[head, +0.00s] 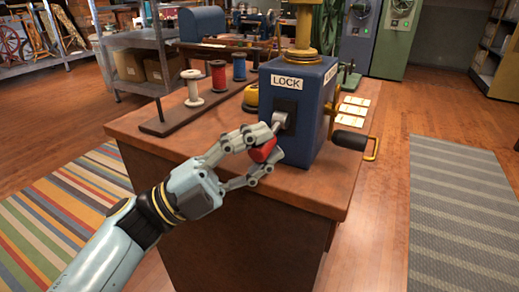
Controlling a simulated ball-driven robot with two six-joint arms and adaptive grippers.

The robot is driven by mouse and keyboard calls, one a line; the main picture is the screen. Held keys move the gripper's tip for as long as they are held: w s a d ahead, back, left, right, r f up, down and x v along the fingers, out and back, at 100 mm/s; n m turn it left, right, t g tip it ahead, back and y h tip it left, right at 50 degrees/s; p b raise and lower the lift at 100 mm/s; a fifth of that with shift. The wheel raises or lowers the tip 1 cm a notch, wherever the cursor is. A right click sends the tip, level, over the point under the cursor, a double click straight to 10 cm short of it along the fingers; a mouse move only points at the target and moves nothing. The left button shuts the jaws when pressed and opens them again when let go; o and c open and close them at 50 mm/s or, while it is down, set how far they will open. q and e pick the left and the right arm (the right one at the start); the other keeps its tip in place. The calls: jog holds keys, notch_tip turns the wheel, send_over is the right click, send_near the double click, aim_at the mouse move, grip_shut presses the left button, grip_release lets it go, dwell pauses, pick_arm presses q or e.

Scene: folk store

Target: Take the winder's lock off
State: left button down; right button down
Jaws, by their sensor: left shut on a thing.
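The winder (312,133) is a blue box with a yellow top part, standing on a wooden bench. A white label reading LOCK is on its front face. Below the label is a dark plate (285,106) with a metal lever (279,120) that ends in a red knob (264,151). My left gripper (267,155) is shut on the red knob, in front of the winder, and its fingers hide part of the knob. A yellow crank with a black handle (349,140) is on the winder's right side. My right gripper is not in view.
The bench top (312,187) has a rack (192,112) of white, red and blue spools at the left and pale cards (350,110) at the right. A yellow round object (251,98) sits close left of the winder. Floor with rugs is open on both sides.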

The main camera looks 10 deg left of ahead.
pick_arm(q)
jog(key=c, duration=1.1)
grip_release()
jog(key=shift+o, duration=0.2)
jog(key=v, duration=1.2)
jog(key=shift+f, duration=0.1)
